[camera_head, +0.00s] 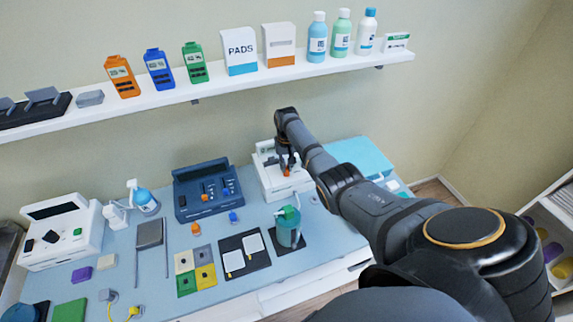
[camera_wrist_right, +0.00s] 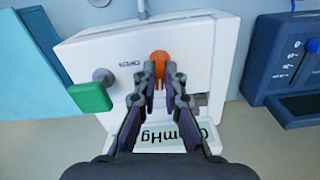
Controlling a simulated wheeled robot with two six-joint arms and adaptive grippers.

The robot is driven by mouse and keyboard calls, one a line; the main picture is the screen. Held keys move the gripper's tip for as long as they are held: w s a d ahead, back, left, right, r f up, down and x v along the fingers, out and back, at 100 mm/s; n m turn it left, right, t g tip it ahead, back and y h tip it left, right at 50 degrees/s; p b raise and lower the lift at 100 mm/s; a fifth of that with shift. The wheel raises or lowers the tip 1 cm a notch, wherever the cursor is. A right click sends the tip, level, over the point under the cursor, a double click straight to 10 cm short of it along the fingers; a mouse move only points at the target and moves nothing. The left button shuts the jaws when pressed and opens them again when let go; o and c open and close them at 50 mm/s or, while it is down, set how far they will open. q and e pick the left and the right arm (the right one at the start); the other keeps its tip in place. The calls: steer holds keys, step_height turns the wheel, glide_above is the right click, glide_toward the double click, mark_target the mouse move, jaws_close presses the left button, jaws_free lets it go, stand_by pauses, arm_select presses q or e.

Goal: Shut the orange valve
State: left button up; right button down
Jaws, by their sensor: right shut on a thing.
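The orange valve (camera_wrist_right: 159,62) sits on the front of a white box-shaped device (camera_wrist_right: 200,42) in the right wrist view. My right gripper (camera_wrist_right: 160,78) is shut on the orange valve, with a fingertip on each side of it. In the head view, my right gripper (camera_head: 286,163) is at the white device (camera_head: 273,190) near the wall, and a bit of orange (camera_head: 286,173) shows below the fingertips. The fingers hide part of the valve, so its exact turn is unclear. My left gripper is not in view.
A green knob (camera_wrist_right: 90,97) sticks out beside the valve. A dark blue device (camera_head: 206,192) stands to the left of the white device. A teal box (camera_head: 362,156) lies to its right. A green-capped jar (camera_head: 289,228) stands in front. A shelf (camera_head: 330,68) runs above.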

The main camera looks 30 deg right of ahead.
steer(key=shift+s+a+f+n, duration=0.15)
steer(key=shift+s+f+n, duration=0.2)
steer(key=shift+n, duration=0.55)
steer(key=c, duration=1.4)
jaws_free()
steer(key=shift+w, duration=0.1)
steer(key=shift+c, duration=0.2)
steer(key=shift+w+r, duration=0.15)
steer(key=shift+w, duration=0.05)
steer(key=shift+r, duration=0.25)
step_height(320, 180, up, 7)
